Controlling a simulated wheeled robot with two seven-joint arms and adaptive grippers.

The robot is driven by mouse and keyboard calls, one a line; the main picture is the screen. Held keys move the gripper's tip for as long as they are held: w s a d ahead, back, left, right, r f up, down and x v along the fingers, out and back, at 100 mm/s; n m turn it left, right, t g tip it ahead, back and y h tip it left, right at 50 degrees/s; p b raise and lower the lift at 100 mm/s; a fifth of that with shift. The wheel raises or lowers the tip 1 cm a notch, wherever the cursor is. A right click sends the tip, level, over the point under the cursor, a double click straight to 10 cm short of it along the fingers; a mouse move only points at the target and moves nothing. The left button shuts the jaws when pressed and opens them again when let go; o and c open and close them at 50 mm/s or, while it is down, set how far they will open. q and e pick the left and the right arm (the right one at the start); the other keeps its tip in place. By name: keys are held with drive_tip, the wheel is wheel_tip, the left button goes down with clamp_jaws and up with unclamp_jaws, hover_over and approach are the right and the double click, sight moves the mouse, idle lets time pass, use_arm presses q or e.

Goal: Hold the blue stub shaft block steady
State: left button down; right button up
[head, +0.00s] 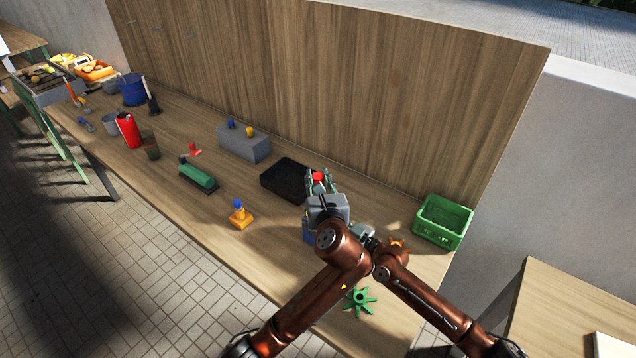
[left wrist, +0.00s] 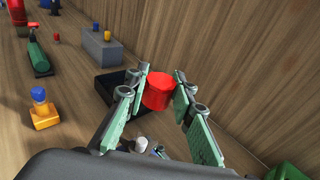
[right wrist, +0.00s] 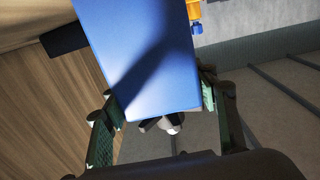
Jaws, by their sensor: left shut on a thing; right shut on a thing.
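The blue stub shaft block (right wrist: 150,55) fills the upper middle of the right wrist view, between the pads of my right gripper (right wrist: 158,110), which is shut on it. In the head view only a small part of the block (head: 308,237) shows behind my left arm. My left gripper (head: 320,183) is shut on a red cylinder (left wrist: 158,92), which also shows between its fingers in the head view (head: 318,176). A small white-tipped part (right wrist: 171,126) shows just below the block's lower edge. The right gripper is mostly hidden by my arms in the head view.
A black tray (head: 285,179) lies left of the grippers. A green crate (head: 443,222) stands to the right, and a green star-shaped part (head: 360,301) lies near the front. A grey block with pegs (head: 244,143) and an orange block with a blue top (head: 240,216) stand further left.

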drive_tip(key=o, duration=1.8)
drive_tip(key=shift+c, duration=0.2)
drive_tip(key=shift+o, duration=0.7)
drive_tip(key=o, duration=0.6)
drive_tip(key=shift+v, duration=4)
